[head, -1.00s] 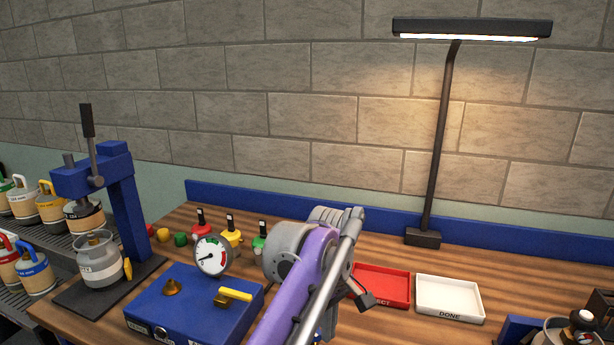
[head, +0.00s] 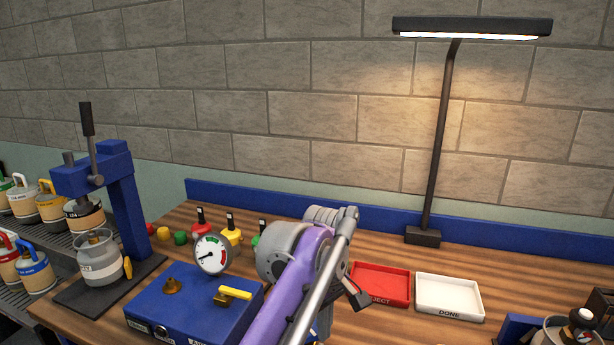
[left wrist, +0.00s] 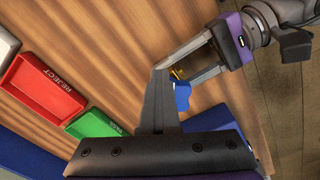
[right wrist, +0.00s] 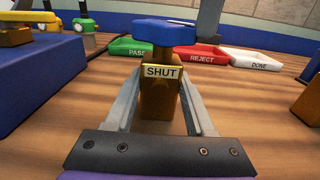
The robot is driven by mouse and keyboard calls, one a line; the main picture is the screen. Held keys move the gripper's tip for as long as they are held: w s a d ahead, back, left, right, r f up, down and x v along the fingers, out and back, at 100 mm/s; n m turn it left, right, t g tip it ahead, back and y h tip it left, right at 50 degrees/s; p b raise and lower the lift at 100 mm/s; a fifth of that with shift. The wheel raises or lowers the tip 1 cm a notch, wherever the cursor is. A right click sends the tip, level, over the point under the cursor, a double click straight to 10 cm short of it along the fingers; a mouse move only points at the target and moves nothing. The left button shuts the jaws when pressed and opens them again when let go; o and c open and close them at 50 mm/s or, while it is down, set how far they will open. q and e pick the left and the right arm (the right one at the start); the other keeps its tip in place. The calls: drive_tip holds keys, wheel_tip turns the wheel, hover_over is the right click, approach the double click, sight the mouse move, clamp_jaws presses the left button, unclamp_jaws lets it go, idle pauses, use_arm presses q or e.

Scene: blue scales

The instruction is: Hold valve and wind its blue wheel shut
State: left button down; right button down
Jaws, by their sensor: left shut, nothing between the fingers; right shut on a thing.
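The valve (right wrist: 160,98) has a brass body with a "SHUT" label facing the right wrist camera, and a blue wheel (right wrist: 177,31) on top. My right gripper (right wrist: 158,95) is shut on the body, with one finger on each side. In the left wrist view the wheel (left wrist: 182,96) is right of my left gripper's closed fingers (left wrist: 160,75), and my right gripper (left wrist: 195,70) is beyond. The left fingers are shut and empty, by the wheel's edge; I cannot tell whether they touch. In the head view my left arm mostly hides the valve.
A green PASS tray (right wrist: 137,46), a red REJECT tray (head: 382,284) and a white DONE tray (head: 450,297) stand behind. A blue box (head: 190,305) with a gauge (head: 212,254) is left. A lamp (head: 424,236) stands at the back. Bare bench lies between.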

use_arm(q)
drive_tip(key=shift+s+a, duration=0.7)
drive_tip(key=shift+a, duration=0.1)
drive_tip(key=shift+s+a, duration=0.15)
drive_tip(key=shift+a, duration=0.2)
use_arm(e)
drive_tip(key=shift+d, duration=0.1)
use_arm(q)
drive_tip(key=shift+s+d, duration=0.1)
drive_tip(key=shift+s, duration=0.2)
wheel_tip(320, 180, up, 6)
hover_over(313, 338)
drive_tip(key=s, duration=0.2)
drive_tip(key=shift+w+d, duration=0.1)
drive_tip(key=shift+w, duration=0.05)
